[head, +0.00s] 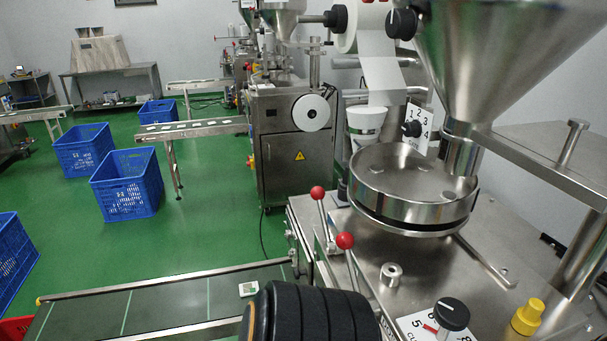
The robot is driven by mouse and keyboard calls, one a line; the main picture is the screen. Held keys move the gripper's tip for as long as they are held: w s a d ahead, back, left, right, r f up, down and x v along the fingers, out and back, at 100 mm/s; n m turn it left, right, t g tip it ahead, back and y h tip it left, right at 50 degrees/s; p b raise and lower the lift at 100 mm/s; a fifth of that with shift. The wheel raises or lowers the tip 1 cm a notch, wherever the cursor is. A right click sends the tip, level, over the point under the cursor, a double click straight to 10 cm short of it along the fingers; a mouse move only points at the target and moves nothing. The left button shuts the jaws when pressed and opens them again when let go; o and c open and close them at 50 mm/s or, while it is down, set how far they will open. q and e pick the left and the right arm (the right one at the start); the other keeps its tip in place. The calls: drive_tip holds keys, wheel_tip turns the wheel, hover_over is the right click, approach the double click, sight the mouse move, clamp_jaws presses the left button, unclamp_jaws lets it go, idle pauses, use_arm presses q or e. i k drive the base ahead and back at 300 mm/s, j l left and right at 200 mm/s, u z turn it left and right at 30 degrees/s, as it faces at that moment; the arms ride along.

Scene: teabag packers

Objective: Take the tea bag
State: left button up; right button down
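A small white tea bag packet with a green mark (248,289) lies on the dark conveyor belt (165,308), close to the belt's right end beside the packing machine. The black ribbed round part at the bottom middle stands just to the right of the tea bag and hides part of the belt. Neither of my grippers can be made out in the head view, so their distance to the tea bag does not show.
The steel packing machine (415,260) with red-knobbed levers (345,241) fills the right side. Several blue crates (125,185) stand on the green floor at left. Another packing machine (291,145) and its conveyor (205,127) stand behind. Green floor is open between.

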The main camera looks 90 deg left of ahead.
sight(250, 288)
drive_tip(key=u, duration=3.2)
